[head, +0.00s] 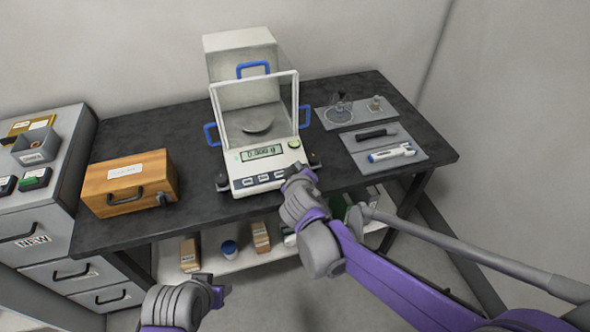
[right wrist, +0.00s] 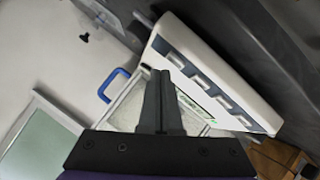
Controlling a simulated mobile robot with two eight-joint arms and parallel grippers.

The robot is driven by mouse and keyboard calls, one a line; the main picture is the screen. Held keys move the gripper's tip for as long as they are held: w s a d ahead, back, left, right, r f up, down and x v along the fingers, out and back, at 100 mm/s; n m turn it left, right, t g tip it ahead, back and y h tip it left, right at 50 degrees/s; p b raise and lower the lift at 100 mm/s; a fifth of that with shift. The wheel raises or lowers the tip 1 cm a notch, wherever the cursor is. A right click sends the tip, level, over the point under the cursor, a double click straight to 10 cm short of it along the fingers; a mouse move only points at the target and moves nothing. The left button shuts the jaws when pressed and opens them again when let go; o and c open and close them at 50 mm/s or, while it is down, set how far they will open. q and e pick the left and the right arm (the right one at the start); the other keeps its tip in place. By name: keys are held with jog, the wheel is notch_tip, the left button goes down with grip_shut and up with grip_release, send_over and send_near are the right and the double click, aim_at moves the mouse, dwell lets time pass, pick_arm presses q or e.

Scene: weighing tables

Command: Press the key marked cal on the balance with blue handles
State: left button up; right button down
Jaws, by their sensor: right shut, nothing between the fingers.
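The white balance (head: 262,168) with blue handles stands on the dark table, its display reading about 0.000 g. A blue handle (right wrist: 117,85) also shows in the right wrist view. My left gripper (head: 222,290) is low in front of the table.
A wooden box (head: 130,183) stands on the table's left. Grey trays (head: 416,157) with a pen-like tool and small glassware lie at right. A grey drawer cabinet (head: 50,240) is at far left. Small boxes and a jar stand on the lower shelf (head: 210,262).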

dwell(0.7)
jog(key=shift+w+f, duration=0.15)
jog(key=shift+f, duration=0.25)
jog(key=shift+w+f+b, duration=0.1)
jog(key=shift+f+b, duration=0.25)
jog(key=shift+b, duration=0.1)
dwell(0.4)
jog(key=shift+s+r+p, duration=0.2)
jog(key=shift+r+p, duration=0.4)
jog(key=shift+r, duration=0.15)
jog(key=r+p, duration=0.1)
jog(key=s+r+p, duration=0.1)
jog(key=r, duration=0.1)
jog(key=r+p, duration=0.1)
jog(key=shift+s+d+r, duration=0.2)
jog(key=shift+d+r, duration=0.05)
jog(key=shift+r, duration=0.15)
dwell(0.8)
